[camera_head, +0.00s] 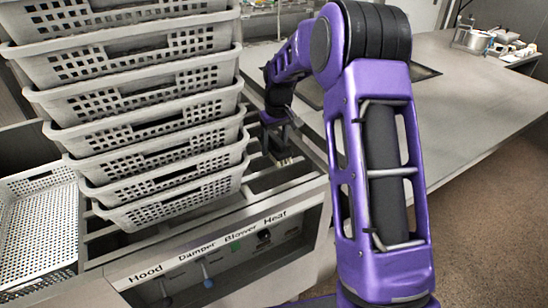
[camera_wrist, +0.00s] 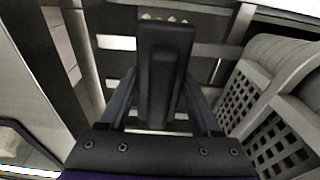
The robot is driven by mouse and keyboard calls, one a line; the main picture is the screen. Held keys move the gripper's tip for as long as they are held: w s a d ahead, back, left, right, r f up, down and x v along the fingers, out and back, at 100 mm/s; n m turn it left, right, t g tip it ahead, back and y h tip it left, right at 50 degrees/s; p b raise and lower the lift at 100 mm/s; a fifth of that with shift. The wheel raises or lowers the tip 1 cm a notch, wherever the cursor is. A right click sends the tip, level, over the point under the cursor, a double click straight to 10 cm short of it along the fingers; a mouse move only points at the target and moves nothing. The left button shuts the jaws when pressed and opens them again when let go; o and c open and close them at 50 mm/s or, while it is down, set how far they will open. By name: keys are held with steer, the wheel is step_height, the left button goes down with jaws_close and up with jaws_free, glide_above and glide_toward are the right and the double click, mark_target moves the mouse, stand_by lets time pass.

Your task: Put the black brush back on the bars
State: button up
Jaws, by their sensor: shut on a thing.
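The black brush (camera_wrist: 165,50) points away from me in the wrist view, with pale bristle tips at its far end. My gripper (camera_wrist: 160,82) is shut on it, one finger on each side of its dark body. The brush (camera_head: 283,157) shows there over the grey bars (camera_head: 289,183). The bars (camera_wrist: 208,50) also lie below the brush in the wrist view. I cannot tell whether the brush touches them.
A tall stack of perforated grey baskets (camera_head: 160,177) stands on the bars close left of my gripper. The stack is at the right in the wrist view (camera_wrist: 262,120). A lone basket (camera_head: 38,235) sits at far left. A grey counter (camera_head: 460,110) lies right, with a pot (camera_head: 470,38).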

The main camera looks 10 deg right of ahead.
mark_target(274, 165)
step_height(274, 165, down, 4)
steer(key=shift+f, duration=0.1)
steer(key=shift+f+b, duration=0.1)
steer(key=shift+b, duration=0.2)
steer(key=o, duration=1.5)
steer(key=shift+c, duration=0.2)
steer(key=r, duration=0.4)
steer(key=s+r+p, duration=0.1)
steer(key=r, duration=0.7)
steer(key=shift+s+d+r+p, duration=0.1)
steer(key=shift+s+d+p, duration=0.1)
steer(key=shift+p, duration=0.1)
